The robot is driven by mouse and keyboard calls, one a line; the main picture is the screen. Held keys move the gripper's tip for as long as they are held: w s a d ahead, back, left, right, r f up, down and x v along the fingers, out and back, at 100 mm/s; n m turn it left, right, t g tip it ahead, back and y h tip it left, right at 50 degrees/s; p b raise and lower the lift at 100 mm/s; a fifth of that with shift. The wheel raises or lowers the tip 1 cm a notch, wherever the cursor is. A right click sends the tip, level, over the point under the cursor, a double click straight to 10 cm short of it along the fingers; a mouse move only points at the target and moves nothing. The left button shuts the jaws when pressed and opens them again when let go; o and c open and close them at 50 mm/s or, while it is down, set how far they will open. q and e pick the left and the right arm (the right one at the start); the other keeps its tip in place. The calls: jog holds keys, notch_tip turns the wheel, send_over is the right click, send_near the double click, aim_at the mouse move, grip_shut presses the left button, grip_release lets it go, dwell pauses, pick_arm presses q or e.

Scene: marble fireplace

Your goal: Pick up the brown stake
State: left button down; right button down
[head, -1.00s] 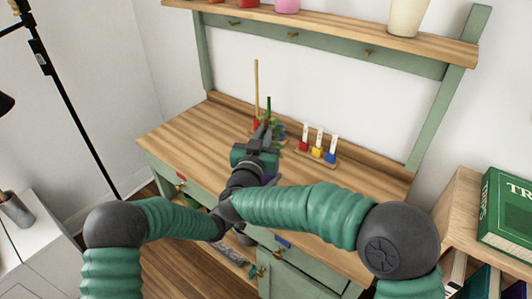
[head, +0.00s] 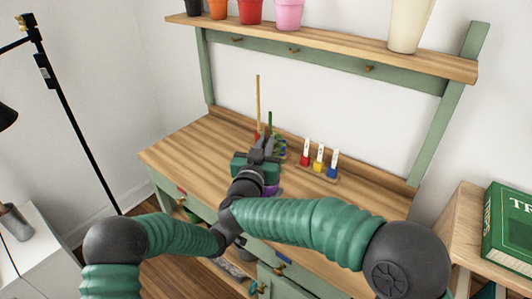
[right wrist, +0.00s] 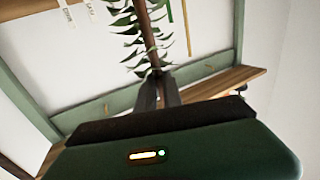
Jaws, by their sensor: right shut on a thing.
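A brown stake (right wrist: 147,35) with green leaves along it shows in the right wrist view. My right gripper (right wrist: 158,88) is shut on it, with the two dark fingers at one end of its visible length. In the head view my right gripper (head: 264,148) is over the back of the wooden bench top, and it mostly hides the brown stake. Some leaves (head: 281,149) show just right of the fingers. A tan stake (head: 258,105) and a shorter green stake (head: 270,122) stand upright close behind the gripper. My left gripper cannot be made out.
A small wooden stand (head: 319,172) with red, yellow and blue blocks and white tags is right of the gripper. The bench top (head: 190,150) is clear on the left. A shelf (head: 330,42) with pots runs above. A green book (head: 507,222) lies at the right.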

notch_tip(320, 180, up, 26)
jog(key=shift+r, duration=0.15)
dwell(0.4)
jog(key=shift+r, duration=1.2)
jog(key=shift+r, duration=1.2)
pick_arm(q)
jog(key=shift+c, duration=2.3)
grip_release()
